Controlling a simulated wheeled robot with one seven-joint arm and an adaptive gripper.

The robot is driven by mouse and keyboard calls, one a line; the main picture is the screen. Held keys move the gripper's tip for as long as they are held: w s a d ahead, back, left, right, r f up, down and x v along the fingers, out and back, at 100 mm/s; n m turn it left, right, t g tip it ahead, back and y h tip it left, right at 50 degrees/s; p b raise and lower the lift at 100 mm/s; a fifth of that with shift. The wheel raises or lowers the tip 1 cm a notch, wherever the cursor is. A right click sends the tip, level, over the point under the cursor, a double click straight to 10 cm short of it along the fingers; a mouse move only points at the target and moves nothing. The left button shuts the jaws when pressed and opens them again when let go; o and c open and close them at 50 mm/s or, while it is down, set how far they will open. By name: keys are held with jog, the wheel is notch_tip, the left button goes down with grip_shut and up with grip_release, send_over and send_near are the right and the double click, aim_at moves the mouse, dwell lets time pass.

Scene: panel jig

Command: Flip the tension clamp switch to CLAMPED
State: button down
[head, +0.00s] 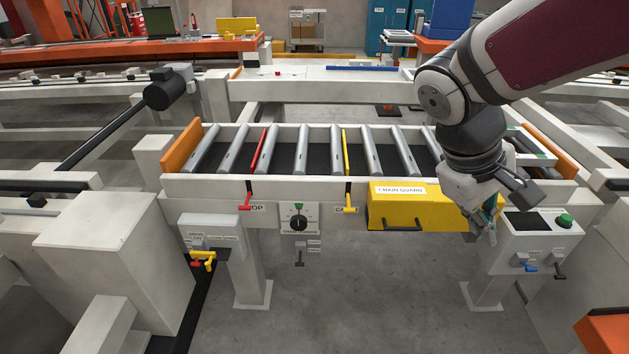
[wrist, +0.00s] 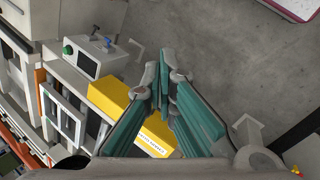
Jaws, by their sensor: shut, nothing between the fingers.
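The labels are too small to read, so I cannot tell for sure which switch is the tension clamp. One small dark lever switch (head: 299,257) hangs below the round dial, with two small labels beside it. A white control box (head: 528,240) at the right carries a blue lever (head: 528,266) and a black lever (head: 560,271) low on its front. My gripper (head: 488,230) is at the box's left side, apart from the levers in the head view. In the wrist view my gripper (wrist: 163,75) is shut and empty, with its green-padded fingers together.
A yellow chain guard (head: 415,212) is just left of my gripper. The box has a green button (head: 564,221). A black dial (head: 299,223), red handle (head: 245,205), yellow handle (head: 350,207) and yellow valve (head: 203,257) line the conveyor front. Floor below is clear.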

jog(key=w+a+f+n+t+h+b, duration=0.35)
jog(key=w+a+f+n+b, duration=0.2)
jog(key=w+f, duration=0.75)
jog(key=w+a+f+n+t+h+b, duration=0.35)
jog(key=w+a+f+n, duration=0.35)
jog(key=w+f, duration=0.6)
jog(key=s+a+f+n+t+y+b, duration=0.1)
jog(key=a+f+n+t+y+b, duration=0.2)
jog(key=f, duration=0.9)
jog(key=s+a+f+n+t+y+b, duration=0.1)
jog(key=a+f+n+t+y+b, duration=0.2)
jog(key=a+f+n, duration=0.6)
jog(key=s+a+f+n+t+y+b, duration=0.1)
jog(key=a+f+n+y, duration=0.5)
jog(key=f, duration=1)
jog(key=a+t+y+b, duration=0.1)
jog(key=a+t, duration=0.1)
jog(key=shift+s+f+n+t+b, duration=0.15)
jog(key=shift+s+n+t+b, duration=0.15)
jog(key=shift+s+n+b, duration=0.1)
